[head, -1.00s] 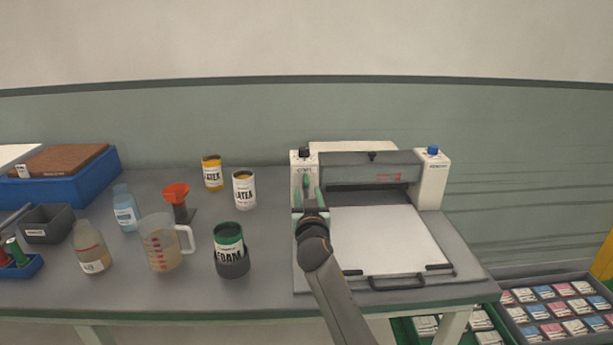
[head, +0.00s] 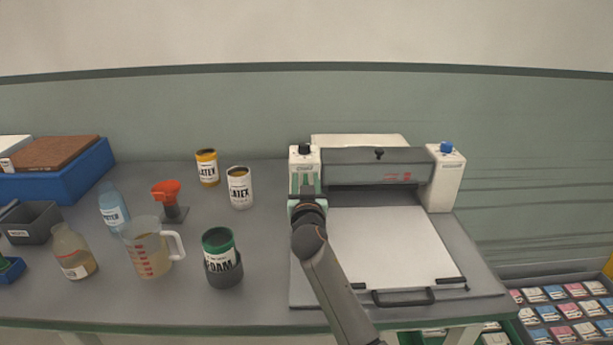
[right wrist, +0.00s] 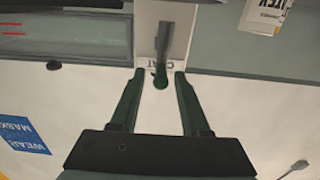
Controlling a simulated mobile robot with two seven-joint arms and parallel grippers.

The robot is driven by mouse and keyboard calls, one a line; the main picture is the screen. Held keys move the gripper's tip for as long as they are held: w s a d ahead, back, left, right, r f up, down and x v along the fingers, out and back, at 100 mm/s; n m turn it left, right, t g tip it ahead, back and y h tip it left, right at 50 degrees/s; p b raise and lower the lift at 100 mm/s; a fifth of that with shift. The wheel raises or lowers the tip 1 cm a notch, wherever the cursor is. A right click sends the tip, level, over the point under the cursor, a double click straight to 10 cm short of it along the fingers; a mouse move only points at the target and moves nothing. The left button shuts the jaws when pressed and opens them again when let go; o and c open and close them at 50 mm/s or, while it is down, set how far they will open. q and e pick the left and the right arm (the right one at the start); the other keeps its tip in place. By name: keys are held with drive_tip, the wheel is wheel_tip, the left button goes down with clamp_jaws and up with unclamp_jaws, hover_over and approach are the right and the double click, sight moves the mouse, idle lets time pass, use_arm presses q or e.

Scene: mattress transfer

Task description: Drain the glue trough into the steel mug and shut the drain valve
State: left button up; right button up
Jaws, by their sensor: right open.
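The coating machine has a white left post (head: 304,157) and a grey crosswise housing (head: 380,169), which may hold the glue trough; no glue shows. My right gripper (head: 306,190) is at the front of the left post. I see no clear grip on the lever. I cannot make out a drain valve or a steel mug. My left gripper is not in view.
A white bed (head: 392,245) fills the machine's front. To the left stand a foam jar (head: 222,262), a measuring jug (head: 147,252), a red-topped funnel stand (head: 168,198), latex cans (head: 240,190) and a water bottle (head: 113,212). Sample trays (head: 560,312) lie lower right.

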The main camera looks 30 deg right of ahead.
drive_tip(key=shift+w+d, duration=0.1)
drive_tip(key=shift+w, duration=0.1)
drive_tip(key=shift+c, duration=0.3)
clamp_jaws()
idle(0.3)
